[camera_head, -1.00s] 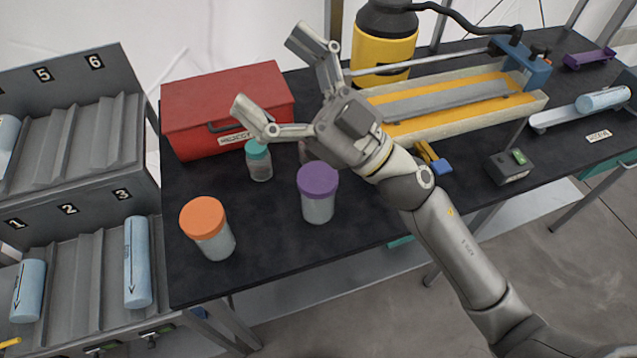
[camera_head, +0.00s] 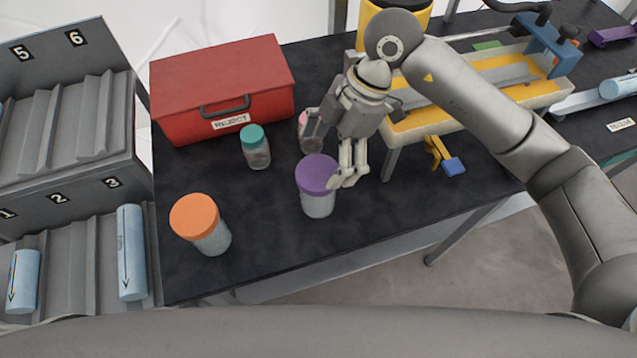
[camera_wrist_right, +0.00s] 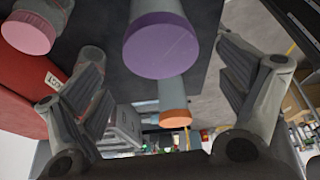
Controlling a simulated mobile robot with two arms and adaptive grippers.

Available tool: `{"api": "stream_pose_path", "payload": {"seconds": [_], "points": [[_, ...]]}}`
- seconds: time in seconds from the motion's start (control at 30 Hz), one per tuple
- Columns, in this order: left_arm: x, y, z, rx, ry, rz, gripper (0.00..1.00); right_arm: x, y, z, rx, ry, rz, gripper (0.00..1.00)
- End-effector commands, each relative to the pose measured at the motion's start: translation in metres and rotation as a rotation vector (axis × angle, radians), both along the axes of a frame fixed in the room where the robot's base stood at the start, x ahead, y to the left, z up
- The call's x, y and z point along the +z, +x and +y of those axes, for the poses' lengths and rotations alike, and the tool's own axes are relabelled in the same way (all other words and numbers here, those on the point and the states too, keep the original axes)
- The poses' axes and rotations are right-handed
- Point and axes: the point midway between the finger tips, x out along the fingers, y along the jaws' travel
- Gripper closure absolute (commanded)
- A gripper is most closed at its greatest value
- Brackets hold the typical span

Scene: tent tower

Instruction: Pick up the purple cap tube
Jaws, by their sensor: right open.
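The purple cap tube (camera_head: 317,200) stands upright on the dark table in the head view, with a wide purple cap and a grey, cloudy body. My right gripper (camera_head: 328,162) is open and points down at the tube's upper right, its fingers overlapping the cap's edge in the picture. In the right wrist view, the purple cap (camera_wrist_right: 160,45) shows ahead between the two spread fingers (camera_wrist_right: 162,80), with nothing held. I cannot tell if a finger touches the tube. My left gripper is not in view.
An orange-capped tube (camera_head: 200,228) stands to the left, a teal-capped jar (camera_head: 255,147) behind, and a pink-capped jar (camera_head: 311,135) close to the gripper. A red box (camera_head: 220,85) is at the back. A yellow-lined trough (camera_head: 470,85) lies right. The table's front is clear.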

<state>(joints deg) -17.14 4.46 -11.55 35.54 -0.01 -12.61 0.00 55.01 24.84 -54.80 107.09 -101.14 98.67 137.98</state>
Motion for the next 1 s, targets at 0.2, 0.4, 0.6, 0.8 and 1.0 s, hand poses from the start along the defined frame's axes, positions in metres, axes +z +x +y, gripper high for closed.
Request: {"api": "stream_pose_path", "payload": {"seconds": [0.2, 0.4, 0.6, 0.8, 1.0], "points": [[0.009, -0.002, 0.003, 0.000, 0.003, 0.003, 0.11, -0.030, -0.007, 0.013, 0.004, 0.003, 0.006, 0.08], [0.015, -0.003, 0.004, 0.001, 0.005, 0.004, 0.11, -0.043, -0.009, 0.017, 0.003, 0.004, 0.006, 0.08], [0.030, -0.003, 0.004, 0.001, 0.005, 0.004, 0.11, -0.072, -0.012, 0.025, 0.005, 0.005, 0.006, 0.08], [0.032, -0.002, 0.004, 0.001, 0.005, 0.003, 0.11, -0.087, -0.013, 0.030, 0.004, 0.005, 0.003, 0.08], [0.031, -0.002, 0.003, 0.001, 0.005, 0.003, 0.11, -0.088, -0.013, 0.030, 0.005, 0.006, 0.001, 0.09]]}}
